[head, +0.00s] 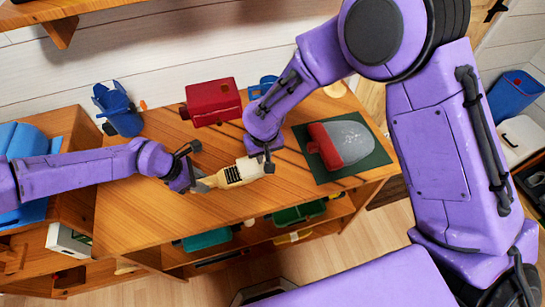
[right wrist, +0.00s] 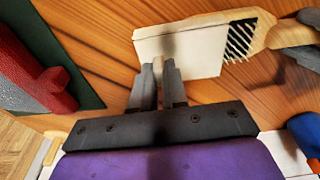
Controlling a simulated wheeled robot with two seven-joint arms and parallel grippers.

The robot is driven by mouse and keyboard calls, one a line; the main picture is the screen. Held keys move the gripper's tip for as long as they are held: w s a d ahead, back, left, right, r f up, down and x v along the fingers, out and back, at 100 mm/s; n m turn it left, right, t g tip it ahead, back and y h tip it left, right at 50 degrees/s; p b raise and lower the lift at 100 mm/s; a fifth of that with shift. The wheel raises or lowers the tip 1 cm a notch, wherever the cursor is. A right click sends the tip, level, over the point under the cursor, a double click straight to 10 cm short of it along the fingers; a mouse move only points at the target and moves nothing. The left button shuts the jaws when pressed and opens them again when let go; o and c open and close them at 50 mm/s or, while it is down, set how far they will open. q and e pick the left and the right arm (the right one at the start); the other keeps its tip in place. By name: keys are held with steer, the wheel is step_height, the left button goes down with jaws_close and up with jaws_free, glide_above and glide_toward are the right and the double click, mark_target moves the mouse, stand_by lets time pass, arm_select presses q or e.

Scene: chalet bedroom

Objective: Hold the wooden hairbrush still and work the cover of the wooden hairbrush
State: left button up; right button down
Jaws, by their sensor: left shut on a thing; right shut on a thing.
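The wooden hairbrush (head: 207,183) is held above the table, its handle pointing left in the head view. Its pale wood and black bristles (right wrist: 238,40) also show in the right wrist view. The cream cover (head: 251,169) sits over the far end of the brush head and leaves some bristle rows bare; it fills the middle of the right wrist view (right wrist: 200,50). My left gripper (head: 194,180) is shut on the brush handle. My right gripper (right wrist: 159,72) is shut at the cover's edge, on a small tan part of it. The covered bristles are hidden.
A dark green mat (head: 370,166) with a red and grey object (head: 350,143) lies to the right. A red box (head: 213,102) and a blue object (head: 119,109) stand at the back. The wooden table (head: 150,218) is clear at front left.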

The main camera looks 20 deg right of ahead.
mark_target(250, 164)
steer(key=shift+s+a, duration=0.15)
steer(key=shift+a, duration=1.95)
steer(key=c, duration=1.1)
jaws_free()
steer(key=shift+d, duration=0.1)
steer(key=r, duration=0.4)
steer(key=s+r, duration=0.1)
steer(key=r, duration=0.1)
steer(key=shift+w, duration=0.1)
arm_select(q)
steer(key=o, duration=1.1)
steer(key=shift+c, duration=0.2)
